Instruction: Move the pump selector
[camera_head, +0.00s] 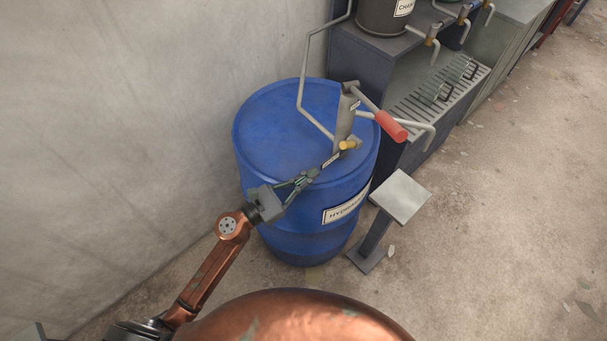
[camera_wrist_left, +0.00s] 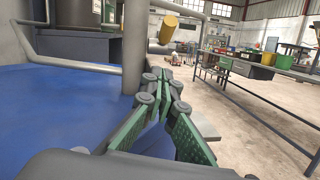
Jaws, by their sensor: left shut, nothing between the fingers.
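A grey hand pump (camera_head: 345,118) stands upright on the blue drum (camera_head: 275,125). At its base is a small selector: a brass-yellow knob (camera_head: 347,145) with a dark labelled lever (camera_head: 331,159) pointing toward my left gripper. My left gripper (camera_head: 313,173) is shut and empty, its fingertips at or very near the lever's end; I cannot tell whether they touch. My right gripper is not in view.
The pump's red-gripped handle (camera_head: 390,126) and grey spout (camera_head: 415,125) reach out to the right. A bent grey pipe (camera_head: 303,75) rises at the left of the pump. A grey pedestal (camera_head: 401,196) stands right of the drum. A wall is at the left.

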